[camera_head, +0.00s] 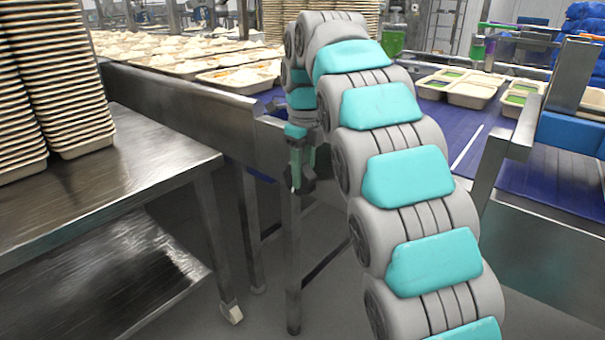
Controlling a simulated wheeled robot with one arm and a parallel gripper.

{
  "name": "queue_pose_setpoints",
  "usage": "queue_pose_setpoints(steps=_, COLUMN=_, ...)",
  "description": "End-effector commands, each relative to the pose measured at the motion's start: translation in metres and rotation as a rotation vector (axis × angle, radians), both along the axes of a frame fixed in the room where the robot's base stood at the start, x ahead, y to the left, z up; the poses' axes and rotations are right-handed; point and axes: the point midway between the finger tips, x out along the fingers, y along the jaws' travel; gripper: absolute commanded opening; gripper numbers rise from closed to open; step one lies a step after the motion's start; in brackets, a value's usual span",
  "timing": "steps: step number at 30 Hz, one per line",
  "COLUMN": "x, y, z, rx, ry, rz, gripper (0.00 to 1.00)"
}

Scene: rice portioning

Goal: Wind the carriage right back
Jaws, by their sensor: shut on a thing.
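My gripper (299,184) points down beside the metal side rail of the conveyor, at the end of my grey and turquoise arm. It is small in the picture and partly hidden by my arm. Its fingers are shut on a small dark part, which looks like a handle; its shape is hard to make out. I cannot pick out a carriage in this view, and my arm covers much of the conveyor behind it.
A steel table (140,150) with tall stacks of trays (72,75) stands at the left. The blue conveyor belt (470,135) carries trays of rice (240,77) and trays with green portions (470,94). A metal post (505,165) stands at right. Floor shows below.

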Motion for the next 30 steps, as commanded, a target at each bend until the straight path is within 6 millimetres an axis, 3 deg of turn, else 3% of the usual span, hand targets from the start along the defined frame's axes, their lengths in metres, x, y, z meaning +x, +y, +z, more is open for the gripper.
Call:
queue_pose_setpoints(steps=15, x=-0.0031, y=-0.0036, z=-0.0016, rx=0.178, ry=-0.141, rz=-0.001, gripper=0.00)
queue_pose_setpoints(steps=28, x=-0.0022, y=-0.0036, z=-0.0012, rx=0.192, ry=-0.155, rz=-0.001, gripper=0.00)
queue_pose_setpoints(steps=29, x=-0.0022, y=-0.0037, z=-0.0012, rx=0.192, ry=-0.154, rz=-0.001, gripper=0.41)
queue_pose_setpoints(steps=30, x=-0.0022, y=-0.0037, z=-0.0013, rx=0.192, ry=-0.154, rz=-0.001, gripper=0.45)
